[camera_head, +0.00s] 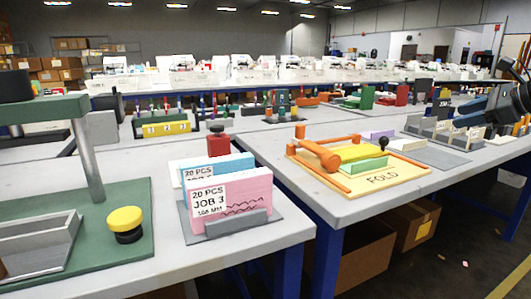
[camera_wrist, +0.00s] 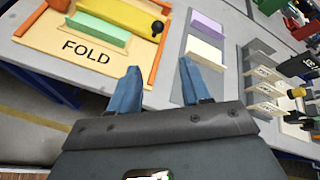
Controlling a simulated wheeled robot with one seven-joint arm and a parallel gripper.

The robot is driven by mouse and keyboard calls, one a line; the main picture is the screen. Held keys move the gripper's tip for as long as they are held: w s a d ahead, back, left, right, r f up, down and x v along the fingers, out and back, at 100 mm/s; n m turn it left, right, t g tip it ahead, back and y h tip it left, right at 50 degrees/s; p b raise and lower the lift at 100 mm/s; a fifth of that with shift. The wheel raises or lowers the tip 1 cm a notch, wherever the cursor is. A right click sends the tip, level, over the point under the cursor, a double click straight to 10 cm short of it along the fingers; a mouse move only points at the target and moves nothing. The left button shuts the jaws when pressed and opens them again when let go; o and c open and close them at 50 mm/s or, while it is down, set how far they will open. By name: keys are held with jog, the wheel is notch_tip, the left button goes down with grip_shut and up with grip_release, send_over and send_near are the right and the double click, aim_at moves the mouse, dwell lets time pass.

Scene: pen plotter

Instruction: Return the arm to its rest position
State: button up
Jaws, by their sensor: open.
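My gripper (camera_wrist: 158,85) shows in the wrist view with its two blue fingers apart and nothing between them. It is above the front edge of the table, near the FOLD board (camera_wrist: 50,45) and a grey plate (camera_wrist: 178,85).
The FOLD board in the head view (camera_head: 345,192) carries an orange roller (camera_head: 318,153) and a green block. Slotted holders (camera_head: 455,132) stand close to my arm. Pink JOB 3 cards (camera_head: 232,203) stand on the nearer table.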

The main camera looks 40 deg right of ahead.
jog(key=w+a+r+m+t+y, duration=0.1)
jog(key=w+a+t+y, duration=0.3)
jog(key=w+a, duration=0.6)
jog(key=w+a+m+t+y, duration=0.15)
jog(key=w+a+y, duration=0.45)
jog(key=a, duration=0.9)
jog(key=a+f+m+t, duration=0.2)
jog(key=a+m+t, duration=0.6)
jog(key=a+m, duration=0.75)
jog(key=s+a+f+m+g+h, duration=0.4)
jog(key=s+a+f+m+h, duration=0.9)
jog(key=s+a+f+m, duration=0.55)
jog(key=s+f+m+g+y, duration=0.2)
jog(key=s+f+g+y, duration=0.15)
jog(key=s, duration=0.65)
jog(key=s+f+m+g+y, duration=0.25)
jog(key=s+f, duration=0.25)
jog(key=s, duration=0.5)
notch_tip(320, 180, down, 10)
jog(key=b, duration=1)
notch_tip(320, 180, up, 30)
jog(key=p, duration=2.9)
jog(key=shift+w+d+f+g+h, duration=0.2)
jog(key=shift+d+g+h, duration=0.05)
jog(key=shift+g+h, duration=0.2)
